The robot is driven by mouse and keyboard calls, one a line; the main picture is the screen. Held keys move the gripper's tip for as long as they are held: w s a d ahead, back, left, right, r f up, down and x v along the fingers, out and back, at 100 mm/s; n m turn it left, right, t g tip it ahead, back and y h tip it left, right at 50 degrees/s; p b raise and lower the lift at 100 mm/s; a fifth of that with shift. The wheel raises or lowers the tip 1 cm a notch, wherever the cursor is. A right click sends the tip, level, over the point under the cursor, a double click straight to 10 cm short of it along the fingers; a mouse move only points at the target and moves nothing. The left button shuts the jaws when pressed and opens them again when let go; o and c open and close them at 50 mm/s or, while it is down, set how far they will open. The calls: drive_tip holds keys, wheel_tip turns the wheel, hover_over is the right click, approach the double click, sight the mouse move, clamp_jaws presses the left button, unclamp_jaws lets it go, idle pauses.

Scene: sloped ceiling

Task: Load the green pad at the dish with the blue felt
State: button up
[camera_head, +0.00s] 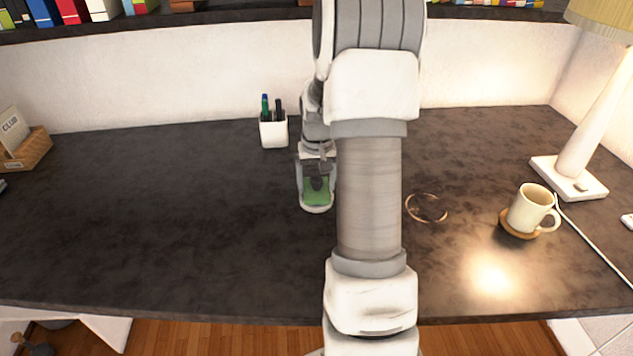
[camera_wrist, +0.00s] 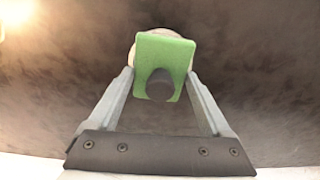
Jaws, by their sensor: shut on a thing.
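The green pad (camera_head: 316,192), a flat green square, shows below my gripper (camera_head: 317,172) in the head view. In the wrist view, the green pad (camera_wrist: 163,52) has a dark round knob (camera_wrist: 160,84) facing the camera. My gripper (camera_wrist: 161,82) is shut on the green pad, with a finger at each side of the knob. A pale rounded dish (camera_head: 317,209) shows under the pad, and its pale rim also shows behind the pad in the wrist view (camera_wrist: 132,55). I cannot tell whether pad and dish touch. No blue felt is visible; the pad hides the dish's inside.
A white pen cup (camera_head: 273,131) stands behind the gripper to its left. A thin ring (camera_head: 427,208) lies to the right of my arm. A mug (camera_head: 530,208) on a coaster and a lamp (camera_head: 570,178) stand farther right. The left desk is mostly clear.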

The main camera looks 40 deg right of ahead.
sight(317, 177)
drive_tip(key=shift+f+b, duration=0.35)
drive_tip(key=shift+f, duration=0.2)
idle(1.4)
drive_tip(key=shift+r+p, duration=2.7)
drive_tip(key=shift+r, duration=0.9)
drive_tip(key=shift+s+f, duration=0.1)
